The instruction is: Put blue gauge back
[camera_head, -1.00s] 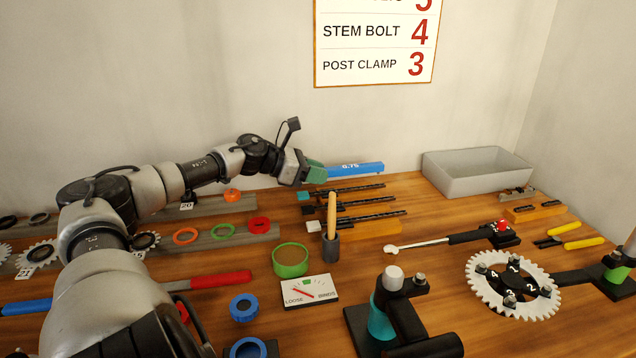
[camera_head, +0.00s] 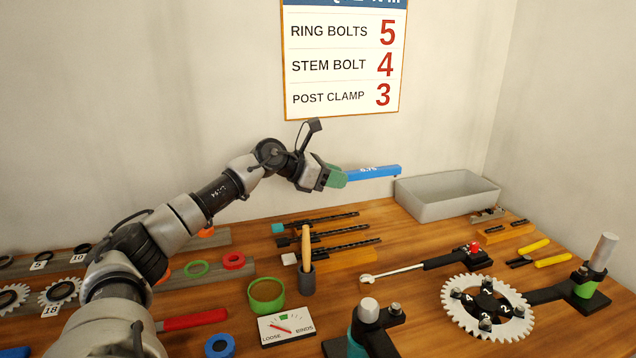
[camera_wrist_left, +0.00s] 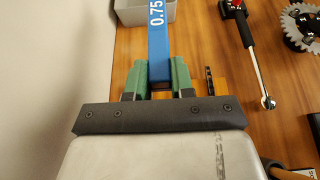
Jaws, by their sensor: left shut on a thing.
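The blue gauge (camera_head: 372,172) is a long blue bar marked 0.75. My left gripper (camera_head: 337,177), with green fingers, is shut on its left end. The bar points right, near level, held above the back of the bench, and its far end appears in front of the back wall near the grey bin. In the left wrist view the blue gauge (camera_wrist_left: 160,40) extends straight away from between the green fingers (camera_wrist_left: 159,80). My right gripper is not in view.
A grey bin (camera_head: 447,200) stands at the back right. Black gauges (camera_head: 330,223) lie on a wooden rack below the blue bar. A cup with a wooden-handled brush (camera_head: 306,250), a green ring dish (camera_head: 266,297), a torque wrench (camera_head: 425,266) and a chainring (camera_head: 488,310) occupy the bench.

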